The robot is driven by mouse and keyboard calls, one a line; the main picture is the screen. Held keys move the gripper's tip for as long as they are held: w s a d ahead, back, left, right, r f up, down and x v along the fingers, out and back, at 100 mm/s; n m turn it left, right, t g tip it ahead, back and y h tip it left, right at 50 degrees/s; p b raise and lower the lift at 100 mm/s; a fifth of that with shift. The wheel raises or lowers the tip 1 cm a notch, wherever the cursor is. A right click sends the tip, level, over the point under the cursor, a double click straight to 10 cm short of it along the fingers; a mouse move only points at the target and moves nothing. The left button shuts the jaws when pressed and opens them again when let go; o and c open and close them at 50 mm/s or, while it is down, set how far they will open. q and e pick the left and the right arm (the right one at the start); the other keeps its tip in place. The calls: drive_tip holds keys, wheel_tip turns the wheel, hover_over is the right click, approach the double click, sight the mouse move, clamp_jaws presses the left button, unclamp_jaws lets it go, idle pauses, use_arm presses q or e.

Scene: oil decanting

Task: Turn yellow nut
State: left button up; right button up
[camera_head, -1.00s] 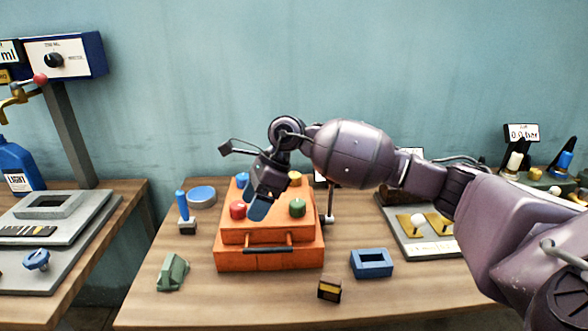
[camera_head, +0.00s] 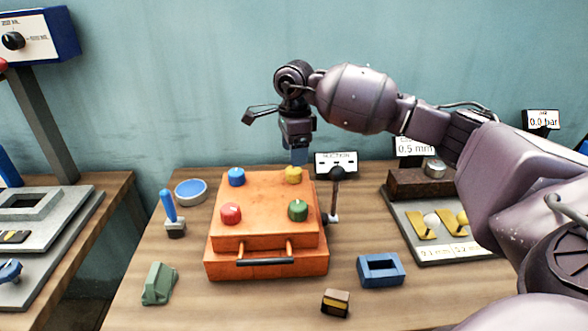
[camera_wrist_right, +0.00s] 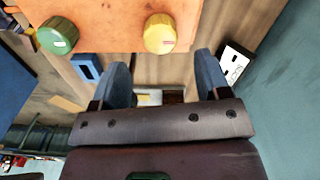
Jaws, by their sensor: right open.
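The yellow nut (camera_head: 293,174) sits on the back right corner of the orange box (camera_head: 265,196). In the right wrist view the yellow nut (camera_wrist_right: 160,33) lies just beyond the fingers, between their lines. My right gripper (camera_head: 299,157) points down just above and behind the nut. In the wrist view its two blue fingers (camera_wrist_right: 165,75) are apart with nothing between them. A blue nut (camera_head: 236,177), a red nut (camera_head: 231,213) and a green nut (camera_head: 298,210) sit on the other corners. My left gripper is not in view.
A dark lever (camera_head: 336,190) stands right of the box, near a small white sign (camera_head: 336,164). A blue hollow block (camera_head: 381,270), a black-and-yellow block (camera_head: 336,302) and a green block (camera_head: 159,284) lie in front. A grey plate (camera_head: 430,246) is at right.

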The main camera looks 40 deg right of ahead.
sight(294, 169)
wheel_tip(294, 169, down, 6)
drive_tip(key=shift+r, duration=0.1)
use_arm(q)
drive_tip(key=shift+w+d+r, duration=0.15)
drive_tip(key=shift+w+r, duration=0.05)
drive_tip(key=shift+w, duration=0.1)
use_arm(e)
drive_tip(key=c, duration=0.9)
